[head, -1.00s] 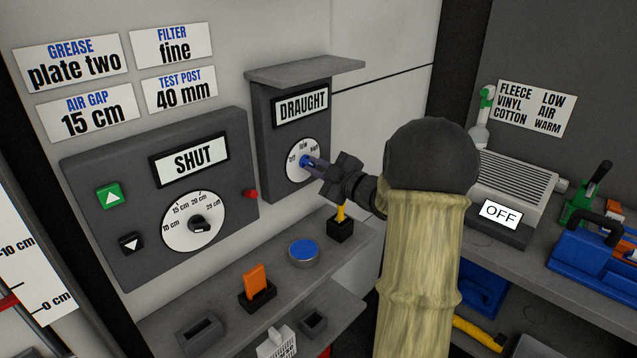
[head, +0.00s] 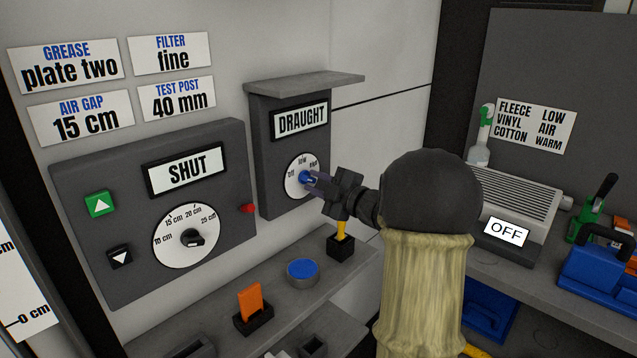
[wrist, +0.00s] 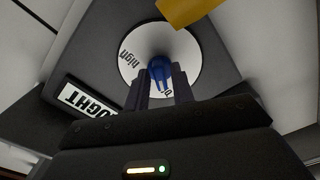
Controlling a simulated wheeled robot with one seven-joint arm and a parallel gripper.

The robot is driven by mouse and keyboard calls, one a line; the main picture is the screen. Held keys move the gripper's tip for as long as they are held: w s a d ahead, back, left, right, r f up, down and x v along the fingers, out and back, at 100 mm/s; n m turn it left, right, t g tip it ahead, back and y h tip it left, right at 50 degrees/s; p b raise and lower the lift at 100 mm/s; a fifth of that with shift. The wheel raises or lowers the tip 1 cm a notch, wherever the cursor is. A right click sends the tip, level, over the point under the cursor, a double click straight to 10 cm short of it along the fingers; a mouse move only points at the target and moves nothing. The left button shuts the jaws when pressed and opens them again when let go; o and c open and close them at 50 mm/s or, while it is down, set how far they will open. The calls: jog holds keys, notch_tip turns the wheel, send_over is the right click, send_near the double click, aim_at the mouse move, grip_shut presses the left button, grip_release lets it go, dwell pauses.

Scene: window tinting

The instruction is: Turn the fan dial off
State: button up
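The fan dial (head: 293,181) is a white disc with a blue knob (head: 304,178), on a dark grey housing under a DRAUGHT sign (head: 301,122). Its marks read off, low and high from left to right in the head view. My gripper (head: 314,180) is at the dial, its two fingers on either side of the knob. In the wrist view the fingers are close together with the blue knob (wrist: 160,68) between their tips, and look shut on it. The knob's pointing direction is hard to tell because the fingers partly cover it.
A grey shelf (head: 340,77) overhangs the dial. To the left is a panel with a SHUT display (head: 187,170) and another dial (head: 187,236). Below stand a yellow-handled tool in a black block (head: 341,245), a blue-topped tin (head: 302,272) and an orange piece (head: 249,301). A grey unit reads OFF (head: 507,230).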

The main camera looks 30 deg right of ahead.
jog(key=shift+o, duration=0.6)
jog(key=shift+a, duration=0.15)
jog(key=v, duration=1.7)
jog(key=shift+s+b, duration=0.15)
jog(key=shift+b, duration=0.3)
